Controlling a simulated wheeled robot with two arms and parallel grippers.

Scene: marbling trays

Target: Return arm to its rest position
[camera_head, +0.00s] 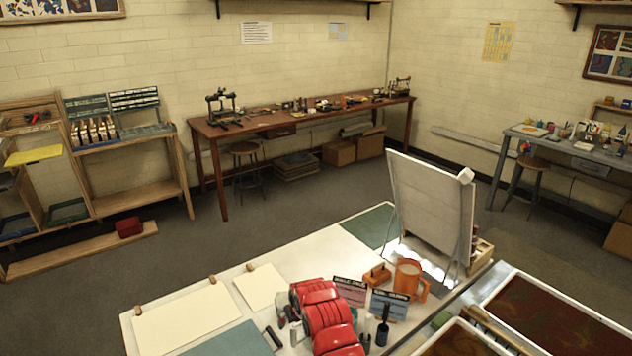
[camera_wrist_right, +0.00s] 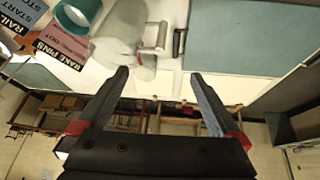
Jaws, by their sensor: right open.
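My right gripper (camera_wrist_right: 160,78) shows in the right wrist view with its two dark fingers spread apart and nothing between them. It is near the edge of the white worktable (camera_wrist_right: 180,90), with the room's furniture visible beyond the fingers. My left gripper is in neither view. The same worktable (camera_head: 215,293) fills the lower middle of the head view.
Marbling trays (camera_head: 598,318) lie at right. The floor (camera_head: 290,215) beyond is open.

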